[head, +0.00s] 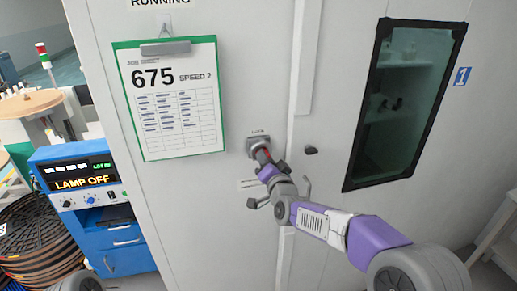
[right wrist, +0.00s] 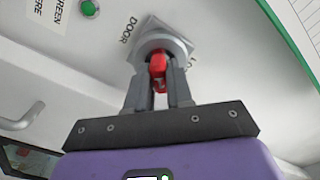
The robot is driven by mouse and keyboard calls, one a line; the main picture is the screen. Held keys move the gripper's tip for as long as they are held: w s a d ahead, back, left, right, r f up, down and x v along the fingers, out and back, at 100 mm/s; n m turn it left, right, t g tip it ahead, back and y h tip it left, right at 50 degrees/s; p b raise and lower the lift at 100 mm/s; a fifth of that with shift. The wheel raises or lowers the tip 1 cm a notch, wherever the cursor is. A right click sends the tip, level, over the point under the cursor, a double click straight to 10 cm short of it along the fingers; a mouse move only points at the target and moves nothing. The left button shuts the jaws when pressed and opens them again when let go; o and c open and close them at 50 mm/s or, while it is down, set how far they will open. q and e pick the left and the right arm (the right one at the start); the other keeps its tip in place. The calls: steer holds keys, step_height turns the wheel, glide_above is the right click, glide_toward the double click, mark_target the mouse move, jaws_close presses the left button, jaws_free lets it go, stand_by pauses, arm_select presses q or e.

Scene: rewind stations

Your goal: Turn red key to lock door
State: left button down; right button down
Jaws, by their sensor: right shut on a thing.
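The red key (right wrist: 158,68) sits in a round grey lock (right wrist: 166,42) on a square plate, with lettering reading "DOOR" beside it in the right wrist view. My right gripper (right wrist: 159,85) is shut on the red key, one finger on each side. In the head view the lock plate (head: 257,141) is on the pale door front, and my right gripper (head: 263,158) reaches it from the lower right. Only a little red of the key shows there. Whether the key is turned is hard to tell. My left gripper is not in view.
A job sheet clipboard (head: 170,98) hangs left of the lock. A dark-framed window (head: 405,104) is at right. A door handle (head: 307,188) and a dark knob (head: 311,150) are close to my right gripper. A blue control unit (head: 82,182) stands at left.

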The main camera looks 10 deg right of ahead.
steer(key=n, duration=0.4)
steer(key=shift+d, duration=0.1)
steer(key=shift+n, duration=0.3)
steer(key=n+p, duration=0.1)
steer(key=n, duration=0.4)
steer(key=c, duration=0.9)
jaws_free()
steer(key=shift+n, duration=0.3)
steer(key=shift+c, duration=0.2)
steer(key=shift+s, duration=0.15)
